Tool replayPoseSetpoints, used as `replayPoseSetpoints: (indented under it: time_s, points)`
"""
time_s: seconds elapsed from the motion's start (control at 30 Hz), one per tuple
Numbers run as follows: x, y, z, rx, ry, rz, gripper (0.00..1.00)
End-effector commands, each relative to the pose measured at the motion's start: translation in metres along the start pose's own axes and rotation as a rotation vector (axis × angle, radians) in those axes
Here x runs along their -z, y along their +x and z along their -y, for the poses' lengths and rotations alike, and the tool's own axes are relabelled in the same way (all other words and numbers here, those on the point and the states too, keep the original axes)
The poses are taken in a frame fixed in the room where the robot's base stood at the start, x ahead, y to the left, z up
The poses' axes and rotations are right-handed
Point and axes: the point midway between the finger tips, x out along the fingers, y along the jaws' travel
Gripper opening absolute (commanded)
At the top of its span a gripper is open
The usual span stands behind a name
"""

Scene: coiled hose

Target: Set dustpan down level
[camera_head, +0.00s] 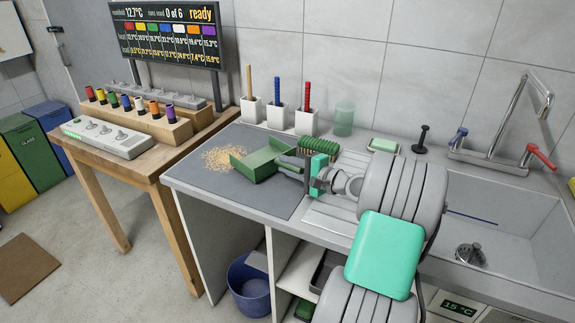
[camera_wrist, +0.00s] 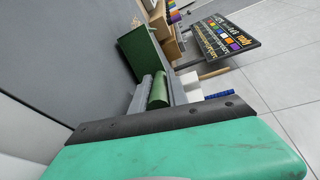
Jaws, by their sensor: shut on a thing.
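The green dustpan (camera_head: 262,161) is at the right part of the grey mat (camera_head: 224,187), its open side toward a pile of tan crumbs (camera_head: 222,156). My gripper (camera_head: 290,166) is shut on the dustpan's handle, at the pan's right side. In the wrist view the green handle (camera_wrist: 158,90) lies between my two grey fingers, and the pan (camera_wrist: 142,50) extends beyond them. The pan is low over the mat; I cannot tell whether its underside touches or whether it is fully level. I see nothing in the pan.
Three white holders (camera_head: 277,115) with colored handles and a translucent green cup (camera_head: 344,118) stand along the wall. The sink (camera_head: 500,225) is at right. The mat's front left is clear. A wooden table (camera_head: 150,165) adjoins at left.

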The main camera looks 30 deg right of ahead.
Motion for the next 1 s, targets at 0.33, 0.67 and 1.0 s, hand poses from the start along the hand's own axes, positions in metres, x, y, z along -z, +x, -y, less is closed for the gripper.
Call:
replayPoseSetpoints:
  time_s: [0.33,0.67,1.0]
  points:
    - [0.0016,0.0012,-0.0071,0.001,0.0,0.0,0.0]
    - [0.0016,0.0012,-0.0073,0.001,0.0,0.0,0.43]
    - [0.0024,-0.0038,-0.0078,0.0,0.001,-0.002,0.45]
